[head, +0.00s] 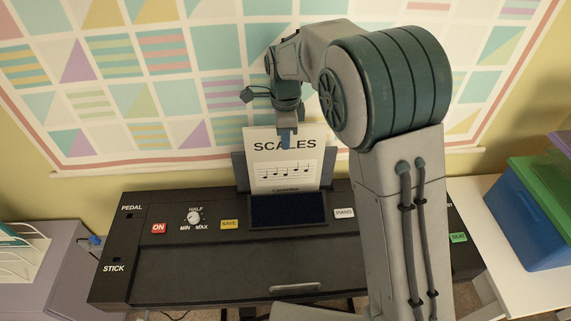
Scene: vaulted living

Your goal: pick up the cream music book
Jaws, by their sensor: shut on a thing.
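The cream music book (285,176), with "SCALES" and a line of notes on its cover, stands upright on the dark music rest (240,172) of the black keyboard. My gripper (287,140) is at the book's top edge, coming from above, and is shut on it. The gripper covers a small part of the top of the cover. The book's lower edge is near the dark screen of the keyboard. I cannot tell whether the book still touches the rest.
The black keyboard (200,262) has labelled buttons and a knob. A blue bin with a green lid (540,215) stands on a white surface at right. A white rack (22,255) is at left. A patterned hanging (150,75) covers the wall close behind.

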